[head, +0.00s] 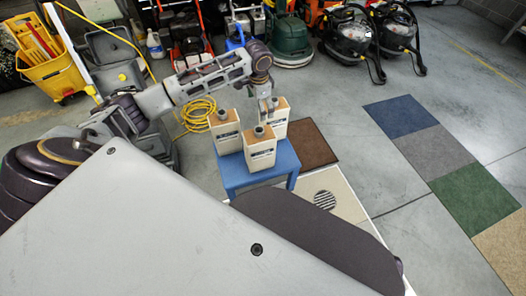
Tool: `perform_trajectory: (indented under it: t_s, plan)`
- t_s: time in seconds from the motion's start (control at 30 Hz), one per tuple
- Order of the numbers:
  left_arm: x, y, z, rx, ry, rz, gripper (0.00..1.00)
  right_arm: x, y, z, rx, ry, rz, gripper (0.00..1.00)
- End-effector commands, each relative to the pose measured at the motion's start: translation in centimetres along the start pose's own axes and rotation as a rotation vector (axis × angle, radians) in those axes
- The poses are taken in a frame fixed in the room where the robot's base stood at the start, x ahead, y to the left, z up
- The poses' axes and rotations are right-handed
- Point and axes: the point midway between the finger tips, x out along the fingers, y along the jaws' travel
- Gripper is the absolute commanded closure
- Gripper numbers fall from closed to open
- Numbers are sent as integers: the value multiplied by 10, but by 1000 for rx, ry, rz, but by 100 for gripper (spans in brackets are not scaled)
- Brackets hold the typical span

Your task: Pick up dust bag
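Three pale, box-like items that look like the dust bags stand upright on a blue stool (228,178). Each has a brown top, a round grey neck and a dark label. One is at the left (226,138), one at the front (260,155) and one at the back right (281,126). My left arm reaches in from the left, and its gripper (268,112) points down among their tops, close to the back right one. Its fingertips are small and overlap the items, so I cannot tell whether it is open or touching one. My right gripper is out of view.
Yellow hose (196,112) lies coiled left of the stool. A brown mat (312,143) and a pale panel with a round grille (325,200) lie to the right. Coloured carpet squares (440,150) lie farther right. Vacuums (350,35) and a green machine (291,42) line the back.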

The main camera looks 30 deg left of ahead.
Motion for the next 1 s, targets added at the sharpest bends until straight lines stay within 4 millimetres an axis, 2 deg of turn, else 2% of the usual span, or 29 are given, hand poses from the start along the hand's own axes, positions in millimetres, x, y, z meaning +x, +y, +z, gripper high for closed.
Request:
perform_trajectory:
  t_s: [0.4,0.83,1.0]
  plan:
    - [0,22,14,38,-56,114,0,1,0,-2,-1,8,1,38]
    - [0,22,16,59,-66,114,0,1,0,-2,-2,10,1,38]
    - [6,23,16,58,-67,115,0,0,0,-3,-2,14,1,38]
